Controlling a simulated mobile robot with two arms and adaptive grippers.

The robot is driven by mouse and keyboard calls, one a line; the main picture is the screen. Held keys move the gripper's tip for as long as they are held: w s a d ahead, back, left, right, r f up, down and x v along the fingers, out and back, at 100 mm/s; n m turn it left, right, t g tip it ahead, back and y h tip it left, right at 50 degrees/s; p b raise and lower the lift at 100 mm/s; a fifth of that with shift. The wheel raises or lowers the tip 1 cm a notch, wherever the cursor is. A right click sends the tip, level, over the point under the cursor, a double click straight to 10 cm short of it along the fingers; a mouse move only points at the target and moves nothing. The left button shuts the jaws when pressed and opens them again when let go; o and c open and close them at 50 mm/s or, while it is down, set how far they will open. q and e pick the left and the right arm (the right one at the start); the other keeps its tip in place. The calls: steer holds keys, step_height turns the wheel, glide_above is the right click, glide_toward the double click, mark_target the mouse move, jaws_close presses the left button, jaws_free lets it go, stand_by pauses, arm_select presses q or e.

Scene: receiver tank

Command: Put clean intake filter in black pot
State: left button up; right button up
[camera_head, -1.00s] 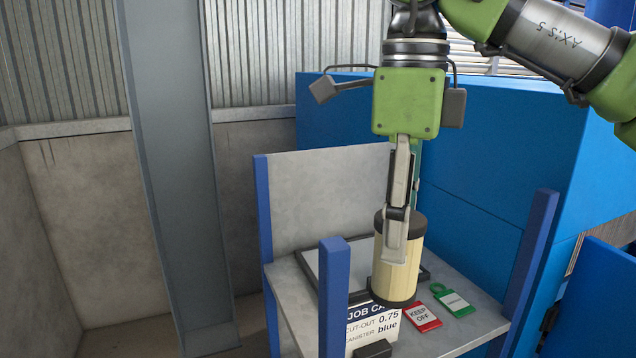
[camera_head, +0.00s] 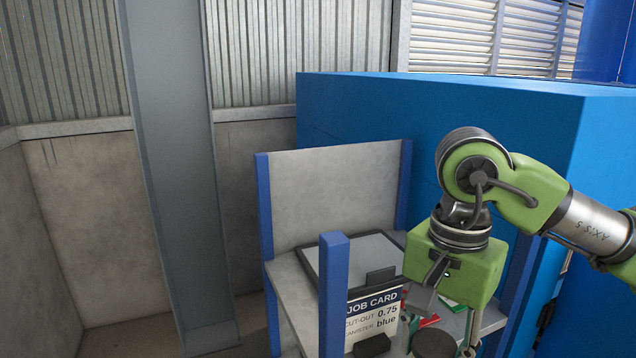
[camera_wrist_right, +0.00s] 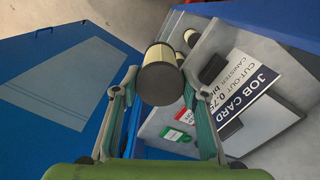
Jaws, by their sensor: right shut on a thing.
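A cream cylindrical filter with dark end caps (camera_wrist_right: 160,78) is between the fingers of my right gripper (camera_wrist_right: 160,88), which is shut on it. In the head view my right gripper (camera_head: 436,342) is low over the front of the grey shelf; a dark end cap (camera_head: 433,345) shows at the bottom edge and the filter's body is mostly cut off. More cream, dark-capped cylinders (camera_wrist_right: 190,38) show partly behind the held filter in the wrist view. I see no black pot in either view. My left gripper is not in view.
A job card (camera_head: 374,316), a black-framed panel (camera_head: 352,262) and red (camera_wrist_right: 180,115) and green (camera_wrist_right: 176,135) tags are on the grey shelf (camera_head: 285,280). Blue posts (camera_head: 333,295) stand at its corners. A large blue cabinet (camera_head: 460,115) stands behind.

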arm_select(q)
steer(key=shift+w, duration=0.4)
arm_select(e)
steer(key=s+d+f+n, duration=0.1)
steer(key=d+f+n, duration=0.2)
steer(key=f+n, duration=0.6)
step_height(320, 180, down, 2)
steer(key=shift+d, duration=0.3)
steer(key=shift+s+a, duration=0.1)
steer(key=shift+s, duration=0.05)
arm_select(q)
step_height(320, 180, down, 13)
steer(key=b, duration=1.2)
steer(key=shift+b, duration=0.4)
arm_select(e)
step_height(320, 180, down, 13)
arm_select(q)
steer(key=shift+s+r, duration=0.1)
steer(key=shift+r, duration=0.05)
arm_select(e)
steer(key=shift+s, duration=0.1)
